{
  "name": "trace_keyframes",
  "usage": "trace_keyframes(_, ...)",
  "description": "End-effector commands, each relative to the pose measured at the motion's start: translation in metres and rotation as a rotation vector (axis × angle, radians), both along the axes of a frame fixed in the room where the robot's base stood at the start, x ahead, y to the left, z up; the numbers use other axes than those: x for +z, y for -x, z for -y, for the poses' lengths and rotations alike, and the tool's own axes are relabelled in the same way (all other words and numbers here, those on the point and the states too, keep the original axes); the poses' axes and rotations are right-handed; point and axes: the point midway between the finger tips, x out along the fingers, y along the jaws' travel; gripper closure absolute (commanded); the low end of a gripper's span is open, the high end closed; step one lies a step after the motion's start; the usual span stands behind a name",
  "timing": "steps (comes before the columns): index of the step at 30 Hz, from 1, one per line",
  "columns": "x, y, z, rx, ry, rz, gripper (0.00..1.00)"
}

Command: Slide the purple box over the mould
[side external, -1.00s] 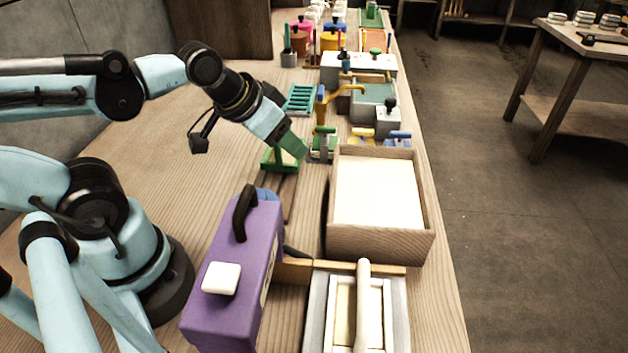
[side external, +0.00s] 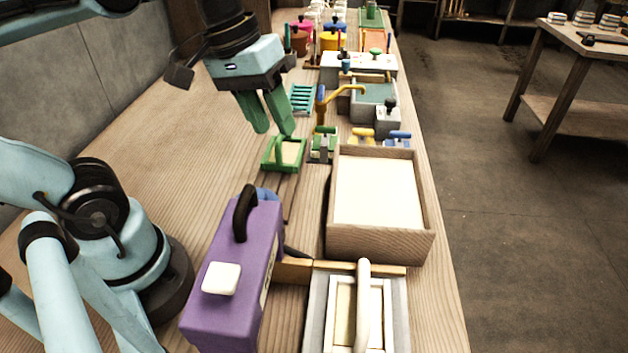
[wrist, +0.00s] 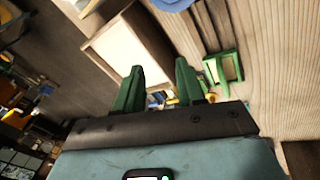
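The purple box (side external: 238,265) stands upright on the bench at the front, beside my base. I cannot tell for certain which thing is the mould; a pale framed piece with a white bar (side external: 364,310) lies at the front, right of the purple box. My gripper (side external: 272,130) is open and empty, with green fingers apart above the bench behind the purple box. Both fingers also show apart in the wrist view (wrist: 160,68).
A wooden box with a cream sheet (side external: 378,195) stands right of centre. A small green frame (side external: 284,153) lies close to my fingertips in the picture. Tools and pots crowd the far bench. The bench's left part is clear; its right edge drops to the floor.

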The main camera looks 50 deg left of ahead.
Motion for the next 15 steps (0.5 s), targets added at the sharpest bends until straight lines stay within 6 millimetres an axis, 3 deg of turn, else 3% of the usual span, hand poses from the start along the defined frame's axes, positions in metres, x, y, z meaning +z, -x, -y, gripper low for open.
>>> trace_keyframes(3, 0.045, 0.028, 0.015, 0.122, 0.118, -0.200, 0.61)
trace_keyframes(7, 0.083, 0.055, 0.027, 0.213, 0.198, -0.370, 0.61)
trace_keyframes(11, 0.104, 0.071, 0.033, 0.255, 0.231, -0.460, 0.61)
trace_keyframes(15, 0.103, 0.076, 0.037, 0.264, 0.239, -0.483, 0.61)
